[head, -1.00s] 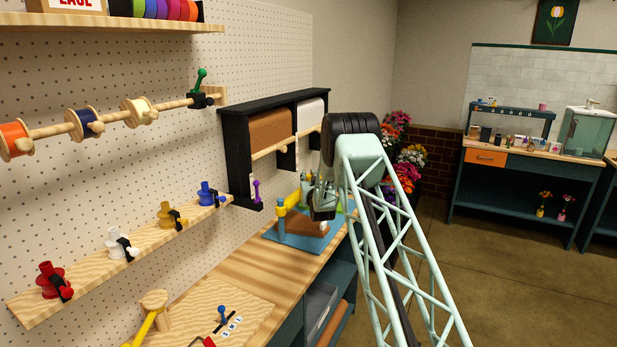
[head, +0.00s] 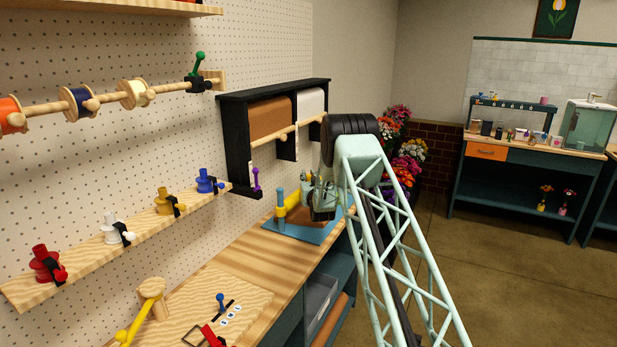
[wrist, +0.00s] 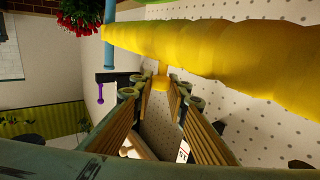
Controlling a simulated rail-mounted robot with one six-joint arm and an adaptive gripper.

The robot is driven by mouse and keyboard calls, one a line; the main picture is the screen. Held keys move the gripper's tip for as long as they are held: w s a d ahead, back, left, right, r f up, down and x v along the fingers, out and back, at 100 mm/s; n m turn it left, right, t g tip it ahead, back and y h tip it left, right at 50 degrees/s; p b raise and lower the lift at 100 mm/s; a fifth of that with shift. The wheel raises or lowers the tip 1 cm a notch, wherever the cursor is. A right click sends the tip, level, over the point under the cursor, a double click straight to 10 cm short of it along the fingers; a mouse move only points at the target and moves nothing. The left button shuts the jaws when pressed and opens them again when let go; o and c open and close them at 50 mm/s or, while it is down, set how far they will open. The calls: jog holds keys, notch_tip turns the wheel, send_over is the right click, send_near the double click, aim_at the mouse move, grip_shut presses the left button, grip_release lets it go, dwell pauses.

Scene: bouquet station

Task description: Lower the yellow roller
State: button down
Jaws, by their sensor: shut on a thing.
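The yellow roller (head: 292,201) is held at its left end on an upright blue post (head: 280,196), with a yellow collar around the post partway down. The roller spans the top of the wrist view (wrist: 210,50) and hides what lies beyond it. My gripper (head: 316,196) is at the roller's right part in the head view, and my arm covers that end. In the wrist view my fingertips (wrist: 160,82) are closed on a small yellow piece just below the roller, which looks like part of it.
A blue base board (head: 308,234) with a brown block (head: 303,218) lies under the roller on the wooden bench (head: 225,265). A black paper-roll rack (head: 238,150) stands on the wall behind, with a purple lever (head: 256,182).

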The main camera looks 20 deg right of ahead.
jog(key=c, duration=2.5)
grip_release()
jog(key=shift+r, duration=0.1)
jog(key=v, duration=1.2)
jog(key=shift+r, duration=0.15)
